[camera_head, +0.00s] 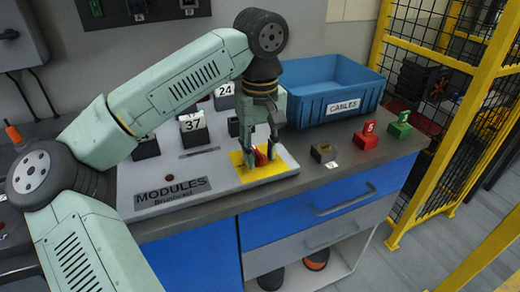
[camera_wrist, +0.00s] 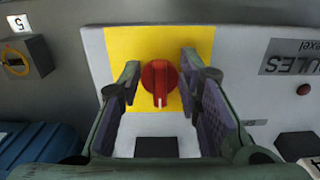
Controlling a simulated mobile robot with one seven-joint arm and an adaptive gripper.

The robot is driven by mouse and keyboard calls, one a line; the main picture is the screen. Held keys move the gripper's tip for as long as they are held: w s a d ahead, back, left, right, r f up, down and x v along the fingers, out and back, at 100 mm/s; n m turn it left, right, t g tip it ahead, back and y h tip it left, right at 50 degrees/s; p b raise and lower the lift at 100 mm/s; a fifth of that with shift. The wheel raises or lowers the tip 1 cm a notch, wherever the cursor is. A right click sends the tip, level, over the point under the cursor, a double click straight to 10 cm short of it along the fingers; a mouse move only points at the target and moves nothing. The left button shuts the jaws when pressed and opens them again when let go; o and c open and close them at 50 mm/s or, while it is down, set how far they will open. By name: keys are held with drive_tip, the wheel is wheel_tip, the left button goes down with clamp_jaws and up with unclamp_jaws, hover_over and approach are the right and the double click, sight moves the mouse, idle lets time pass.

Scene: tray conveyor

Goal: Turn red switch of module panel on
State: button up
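The red rotary switch (camera_head: 262,157) sits on a yellow square (camera_head: 280,167) at the front right of the light grey module panel (camera_head: 135,178). In the wrist view the switch (camera_wrist: 160,82) is a round red knob with a raised grip bar, which runs roughly up and down the picture. My gripper (camera_head: 261,160) points down over the switch. In the wrist view its two fingers (camera_wrist: 161,80) stand apart, one on each side of the knob, with a visible gap on both sides. Fingers partly hide the knob in the head view.
A blue CABLES bin (camera_head: 335,88) stands behind on the right. Small black (camera_head: 323,152), red (camera_head: 366,136) and green (camera_head: 400,125) switch boxes sit along the counter edge. Numbered modules, including 37 (camera_head: 193,127), stand on the panel. A yellow fence (camera_head: 432,145) is at the right.

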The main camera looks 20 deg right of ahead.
sight(260, 156)
wheel_tip(260, 156, up, 12)
idle(0.6)
